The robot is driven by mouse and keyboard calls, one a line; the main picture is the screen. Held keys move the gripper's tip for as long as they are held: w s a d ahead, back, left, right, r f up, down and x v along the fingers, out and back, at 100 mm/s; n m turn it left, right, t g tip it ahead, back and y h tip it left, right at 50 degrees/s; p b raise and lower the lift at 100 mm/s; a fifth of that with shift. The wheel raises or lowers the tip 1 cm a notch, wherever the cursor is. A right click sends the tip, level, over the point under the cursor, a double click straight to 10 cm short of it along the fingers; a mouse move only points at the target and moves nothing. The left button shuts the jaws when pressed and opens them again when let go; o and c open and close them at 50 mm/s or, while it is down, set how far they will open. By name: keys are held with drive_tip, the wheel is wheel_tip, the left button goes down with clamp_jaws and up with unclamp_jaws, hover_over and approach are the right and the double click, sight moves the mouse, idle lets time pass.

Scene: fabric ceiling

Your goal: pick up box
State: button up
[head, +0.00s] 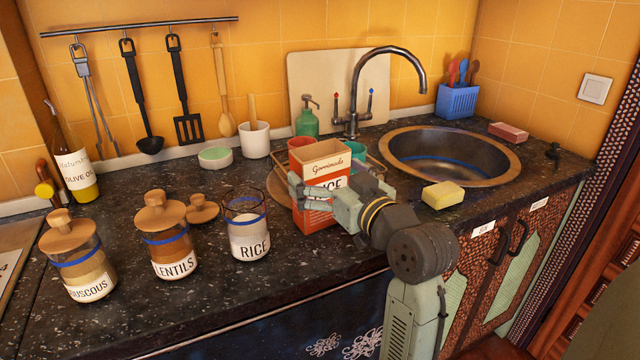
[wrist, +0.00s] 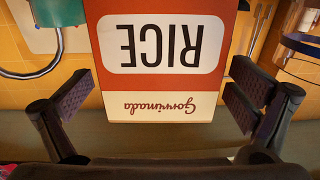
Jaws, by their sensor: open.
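The box is an orange-red and cream carton labelled "Gorrimada RICE" (head: 318,216). It stands upright on the dark counter in the head view, left of the sink. My gripper (head: 322,190) is at the box, partly in front of it. In the wrist view the box (wrist: 160,83) appears upside down between the two dark finger pads. My gripper (wrist: 160,100) is open, with a gap between each pad and the box's sides. My gripper and wrist hide part of the box's front and right side in the head view.
A glass rice jar (head: 247,230) stands close left of the box, with lentils (head: 173,247) and couscous (head: 80,262) jars farther left. A yellow sponge (head: 443,194) lies to the right, before the sink (head: 450,160). A tap (head: 352,100) and green soap bottle (head: 307,120) stand behind.

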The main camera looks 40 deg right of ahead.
drive_tip(key=shift+w+d, duration=0.15)
drive_tip(key=shift+w, duration=1.1)
drive_tip(key=shift+c, duration=0.5)
drive_tip(key=shift+r, duration=0.1)
drive_tip(key=c, duration=1.7)
